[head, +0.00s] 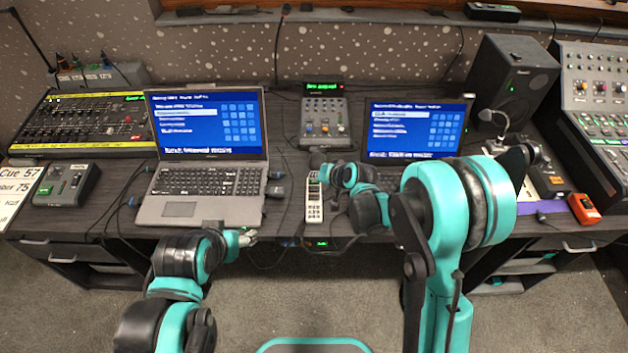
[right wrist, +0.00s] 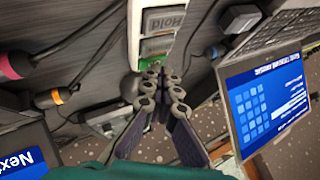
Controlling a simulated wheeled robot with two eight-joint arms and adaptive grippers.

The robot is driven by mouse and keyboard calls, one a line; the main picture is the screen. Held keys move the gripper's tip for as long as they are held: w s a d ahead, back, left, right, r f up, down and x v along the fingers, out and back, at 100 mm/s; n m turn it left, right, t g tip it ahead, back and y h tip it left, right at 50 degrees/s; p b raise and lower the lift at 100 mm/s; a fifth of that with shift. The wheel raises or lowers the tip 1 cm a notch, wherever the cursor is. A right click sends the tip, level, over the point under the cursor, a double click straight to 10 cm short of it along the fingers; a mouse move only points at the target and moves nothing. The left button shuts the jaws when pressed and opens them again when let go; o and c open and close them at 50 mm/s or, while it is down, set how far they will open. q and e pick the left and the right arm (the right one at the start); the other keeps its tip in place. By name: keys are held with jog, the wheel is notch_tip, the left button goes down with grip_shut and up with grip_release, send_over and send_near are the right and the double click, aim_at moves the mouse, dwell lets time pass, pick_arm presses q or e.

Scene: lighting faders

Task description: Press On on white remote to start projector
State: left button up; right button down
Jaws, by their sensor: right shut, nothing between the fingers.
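The white remote (head: 314,209) lies on the dark desk between two laptops, its rows of small buttons showing. In the right wrist view the remote (right wrist: 134,36) shows in part, with grey-green buttons, one labelled "Hold". My right gripper (right wrist: 163,76) is shut and empty, its fingertips over or at the remote's buttons; I cannot tell if they touch. In the head view the right gripper (head: 318,172) is at the remote's far end and hides part of it. My left gripper (head: 247,238) is by the desk's front edge, below the left laptop; its jaws are too small to read.
The left laptop (head: 208,182) and right laptop (head: 415,130) show blue screens. A small mixer (head: 324,120) stands behind the remote. A speaker (head: 510,80), an orange device (head: 584,208) and a fader box (head: 66,184) are farther off. Cables lie around the remote.

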jog(key=shift+r+p, duration=0.45)
jog(key=shift+r, duration=0.25)
notch_tip(320, 180, up, 5)
jog(key=p, duration=0.3)
jog(key=shift+p, duration=0.3)
dwell(0.7)
